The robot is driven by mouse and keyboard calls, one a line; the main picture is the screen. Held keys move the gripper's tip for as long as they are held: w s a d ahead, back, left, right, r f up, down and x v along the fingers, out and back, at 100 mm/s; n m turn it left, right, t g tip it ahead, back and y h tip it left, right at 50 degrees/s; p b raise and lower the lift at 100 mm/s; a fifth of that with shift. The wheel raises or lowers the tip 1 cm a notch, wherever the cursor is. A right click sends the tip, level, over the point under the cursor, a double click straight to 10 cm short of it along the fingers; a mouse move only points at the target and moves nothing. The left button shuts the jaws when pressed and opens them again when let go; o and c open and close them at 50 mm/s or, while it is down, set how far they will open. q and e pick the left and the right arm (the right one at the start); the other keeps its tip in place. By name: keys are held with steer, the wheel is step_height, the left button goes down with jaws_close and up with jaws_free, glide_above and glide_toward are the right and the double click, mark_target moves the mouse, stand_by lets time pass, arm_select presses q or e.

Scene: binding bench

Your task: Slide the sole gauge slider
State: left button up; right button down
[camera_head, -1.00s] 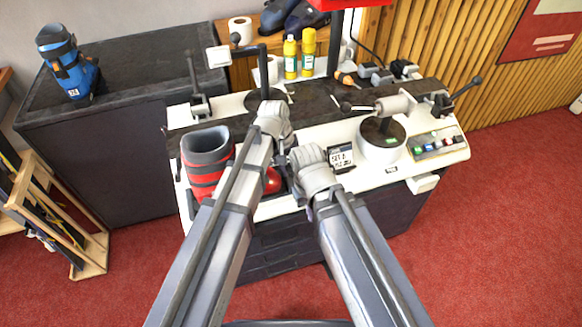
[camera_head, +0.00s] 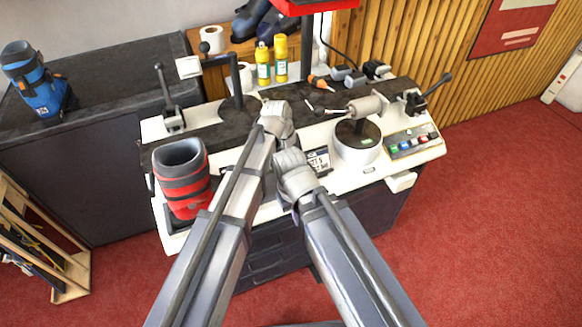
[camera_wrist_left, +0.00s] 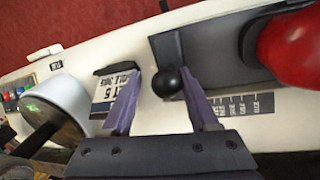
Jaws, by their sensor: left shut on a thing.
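In the left wrist view, the sole gauge slider shows as a dark block with a round black knob (camera_wrist_left: 167,83) beside a printed number scale (camera_wrist_left: 240,106). My left gripper (camera_wrist_left: 160,85) has its two purple-grey fingers on either side of this knob and is shut on it. A red boot toe (camera_wrist_left: 295,48) lies at the right of that view; the red and black ski boot (camera_head: 182,180) stands upright at the bench's left in the head view. There my arms hide the slider and the fingertips. My right gripper's fingers are not visible.
A small printed card (camera_head: 319,161) stands close to the left fingers. A round white post (camera_head: 357,146) and a button panel (camera_head: 412,141) are to its right. A black lever (camera_head: 168,97) rises at back left; yellow bottles (camera_head: 263,64) stand behind.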

arm_select(q)
steer(key=shift+a+r, duration=0.1)
stand_by(0.3)
steer(key=r+p, duration=0.2)
steer(key=a+r+p, duration=0.1)
steer(key=r+p, duration=0.4)
steer(key=shift+s+a+r+p, duration=0.1)
steer(key=shift+a+r+p, duration=0.15)
steer(key=shift+p, duration=0.1)
steer(key=shift+f, duration=0.1)
